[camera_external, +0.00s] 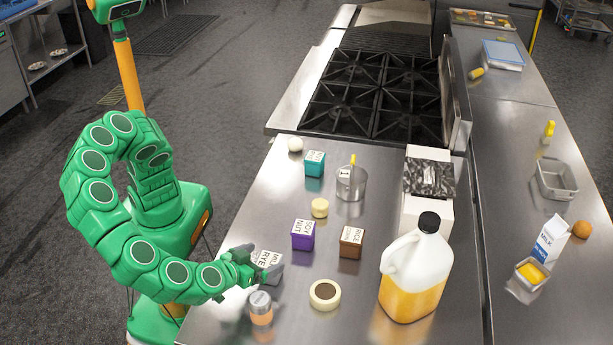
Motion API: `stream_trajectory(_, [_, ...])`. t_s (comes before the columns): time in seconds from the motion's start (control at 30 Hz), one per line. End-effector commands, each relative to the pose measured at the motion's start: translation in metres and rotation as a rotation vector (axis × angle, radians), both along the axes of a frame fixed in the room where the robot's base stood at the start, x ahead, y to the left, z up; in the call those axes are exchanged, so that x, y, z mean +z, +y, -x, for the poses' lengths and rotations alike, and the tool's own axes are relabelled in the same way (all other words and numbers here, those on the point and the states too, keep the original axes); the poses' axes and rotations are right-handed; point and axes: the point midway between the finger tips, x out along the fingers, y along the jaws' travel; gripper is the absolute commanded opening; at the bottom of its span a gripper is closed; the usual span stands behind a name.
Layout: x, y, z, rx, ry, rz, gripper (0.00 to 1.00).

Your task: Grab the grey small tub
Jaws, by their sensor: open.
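A small light-grey cube-shaped tub (270,258) with printed lettering stands on the steel counter near its left edge. My gripper (257,269) is open at the left side of this tub and overlaps part of it in the view. I cannot tell whether the fingers touch the tub or how far they reach around it. The tub's lower left part is hidden behind the gripper. Similar tubs stand apart from it: a purple one (303,236), a brown one (350,243) and a teal one (314,165).
A clear jar with an orange lower part (260,308) stands just below my gripper. A cream ring-shaped item (325,294) lies to the right. A large jug (415,270), a white box (413,210) and a metal cup (351,185) stand farther off. A stove (375,95) is behind.

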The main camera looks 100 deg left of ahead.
Motion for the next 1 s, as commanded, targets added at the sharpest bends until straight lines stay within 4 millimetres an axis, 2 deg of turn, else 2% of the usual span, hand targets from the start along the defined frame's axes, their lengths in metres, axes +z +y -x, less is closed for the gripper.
stream_trajectory(0.13, [-0.02,0.0,0.001,-0.002,0.004,-0.002,1.0])
stream_trajectory(0.33, [-0.027,0.022,-0.009,0.003,0.003,-0.004,1.0])
stream_trajectory(0.67, [-0.029,0.026,-0.012,0.0,0.002,-0.001,1.0])
stream_trajectory(1.0, [-0.029,0.025,-0.012,0.0,0.002,-0.001,0.49])
